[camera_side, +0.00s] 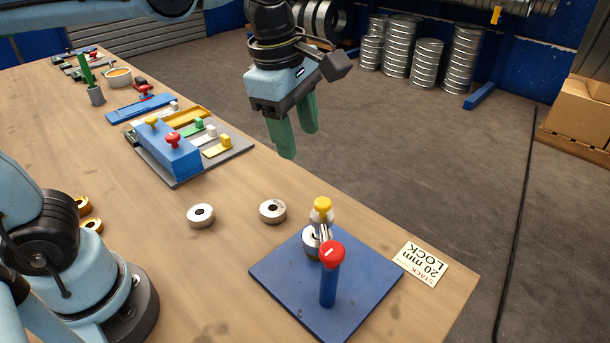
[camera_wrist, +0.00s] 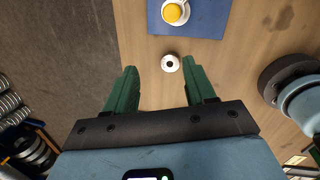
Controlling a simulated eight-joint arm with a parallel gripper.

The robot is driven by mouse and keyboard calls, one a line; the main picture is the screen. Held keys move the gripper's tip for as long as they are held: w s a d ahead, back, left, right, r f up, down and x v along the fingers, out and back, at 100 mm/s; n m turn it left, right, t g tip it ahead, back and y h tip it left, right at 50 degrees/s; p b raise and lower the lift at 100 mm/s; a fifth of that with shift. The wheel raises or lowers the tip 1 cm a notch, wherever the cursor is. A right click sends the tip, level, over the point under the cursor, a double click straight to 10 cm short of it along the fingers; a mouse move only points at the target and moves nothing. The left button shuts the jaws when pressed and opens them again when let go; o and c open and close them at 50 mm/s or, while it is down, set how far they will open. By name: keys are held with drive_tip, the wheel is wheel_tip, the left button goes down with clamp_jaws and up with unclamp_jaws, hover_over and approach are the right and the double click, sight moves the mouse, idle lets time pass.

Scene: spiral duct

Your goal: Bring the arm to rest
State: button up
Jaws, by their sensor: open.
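My gripper (camera_side: 297,138) hangs in the air over the far edge of the bench in the side view, its green fingers apart. In the wrist view my gripper (camera_wrist: 160,92) is open with nothing between the fingertips. A steel ring (camera_wrist: 171,63) lies on the bench below and beyond the fingertips there. In the side view one steel ring (camera_side: 272,211) lies near the blue base plate (camera_side: 278,281) and another ring (camera_side: 200,215) lies left of it. On the plate, a ring sits around a post with a yellow knob (camera_side: 322,205), beside a red-topped blue post (camera_side: 329,270).
A sign reading "STACK 20 mm LOCK" (camera_side: 420,263) lies right of the plate. A blue block with knobs (camera_side: 168,150) stands on a grey board, with colored tabs. Brass rings (camera_side: 86,207) lie near my base. The bench between the rings and grey board is clear.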

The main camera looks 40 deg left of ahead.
drive_tip(key=s+a+f+m+t, duration=0.2)
drive_tip(key=a+f+m, duration=0.2)
drive_tip(key=m, duration=0.6)
drive_tip(key=s+a+f+m+t, duration=0.2)
drive_tip(key=a+m, duration=0.4)
drive_tip(key=m, duration=0.4)
wheel_tip(320, 180, down, 2)
drive_tip(key=shift+f+t+y, duration=0.1)
drive_tip(key=shift+t+y, duration=0.2)
drive_tip(key=shift+t, duration=0.2)
drive_tip(key=shift+a, duration=0.1)
